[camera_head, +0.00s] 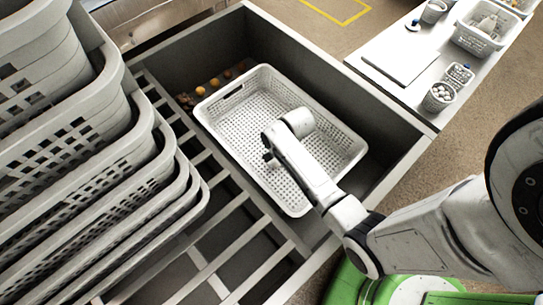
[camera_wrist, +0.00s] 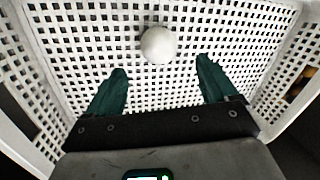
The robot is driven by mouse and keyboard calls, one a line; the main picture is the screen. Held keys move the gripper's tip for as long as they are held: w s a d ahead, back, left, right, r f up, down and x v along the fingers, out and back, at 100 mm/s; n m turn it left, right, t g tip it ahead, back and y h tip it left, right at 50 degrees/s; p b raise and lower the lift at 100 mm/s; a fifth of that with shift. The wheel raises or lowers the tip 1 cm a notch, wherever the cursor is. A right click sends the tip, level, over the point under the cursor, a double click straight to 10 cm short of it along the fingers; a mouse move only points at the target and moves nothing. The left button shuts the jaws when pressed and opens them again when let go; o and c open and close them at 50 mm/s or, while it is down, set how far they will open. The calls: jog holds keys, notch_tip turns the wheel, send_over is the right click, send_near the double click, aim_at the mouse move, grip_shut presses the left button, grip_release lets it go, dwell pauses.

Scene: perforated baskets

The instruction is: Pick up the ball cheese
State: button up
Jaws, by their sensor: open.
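The ball cheese looks like a plain white ball (camera_wrist: 158,45) in the wrist view. It lies on the perforated floor of a white basket (camera_head: 207,112), a little beyond my fingertips and between their lines. My gripper (camera_wrist: 162,80) is open, with two dark green fingers spread apart and nothing between them. In the head view my gripper (camera_head: 270,160) is over the inside of the basket, and my arm reaches in from the right. The ball is hidden there behind my gripper and arm.
The basket sits in a dark grey bin (camera_head: 390,115) with raised walls. Small orange and brown round items (camera_head: 201,91) lie beside it. Stacked baskets (camera_head: 75,150) stand at left above slats (camera_head: 215,265). A white table (camera_head: 365,75) at upper right holds small baskets.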

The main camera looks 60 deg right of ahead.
aim_at(274, 161)
jog(key=shift+x, duration=3.45)
jog(key=shift+c, duration=0.2)
jog(key=c, duration=1.1)
jog(key=shift+r, duration=0.1)
